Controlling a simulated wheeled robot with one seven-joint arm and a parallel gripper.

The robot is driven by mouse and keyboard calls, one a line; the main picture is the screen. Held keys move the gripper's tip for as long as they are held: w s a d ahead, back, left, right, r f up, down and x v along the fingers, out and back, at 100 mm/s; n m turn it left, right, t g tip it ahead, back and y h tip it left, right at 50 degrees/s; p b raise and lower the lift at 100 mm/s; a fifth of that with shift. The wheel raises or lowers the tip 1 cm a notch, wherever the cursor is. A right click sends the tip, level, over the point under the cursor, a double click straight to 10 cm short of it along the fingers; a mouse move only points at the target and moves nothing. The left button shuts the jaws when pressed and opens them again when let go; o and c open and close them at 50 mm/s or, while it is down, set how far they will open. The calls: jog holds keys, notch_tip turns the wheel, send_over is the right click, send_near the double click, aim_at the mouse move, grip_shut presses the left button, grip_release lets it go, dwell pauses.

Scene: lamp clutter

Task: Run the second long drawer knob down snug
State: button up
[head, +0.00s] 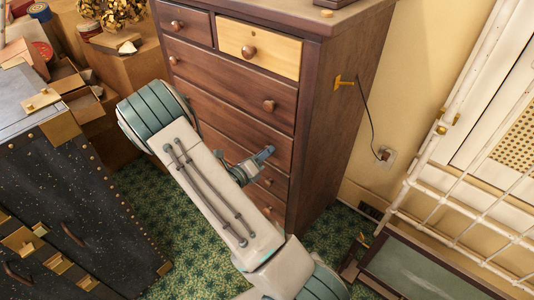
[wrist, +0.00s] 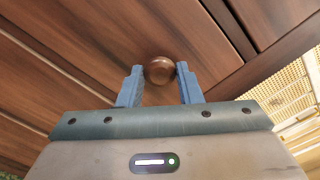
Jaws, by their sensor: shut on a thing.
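The dark wooden chest of drawers (head: 330,100) stands in the middle of the head view. My gripper (head: 268,150) is at its front, at the right part of the second long drawer (head: 283,142). In the wrist view the round brown knob (wrist: 159,70) sits between the two blue fingertips of my gripper (wrist: 160,74), which are shut on its sides. The knob's stem and its seat against the drawer face are hidden behind the knob. In the head view the gripper covers this knob, and my arm hides much of the lower left drawer fronts.
The first long drawer's right knob (head: 268,105) is above my gripper, and a lower knob (head: 267,182) is just below it. A dark trunk (head: 60,170) stands left, a white metal frame (head: 430,180) right. Green patterned carpet (head: 150,215) shows between trunk and chest.

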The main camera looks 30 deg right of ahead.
jog(key=shift+m+b, duration=0.95)
jog(key=shift+m, duration=0.65)
jog(key=shift+f, duration=0.1)
jog(key=shift+m+b, duration=1.15)
jog(key=shift+m, duration=0.55)
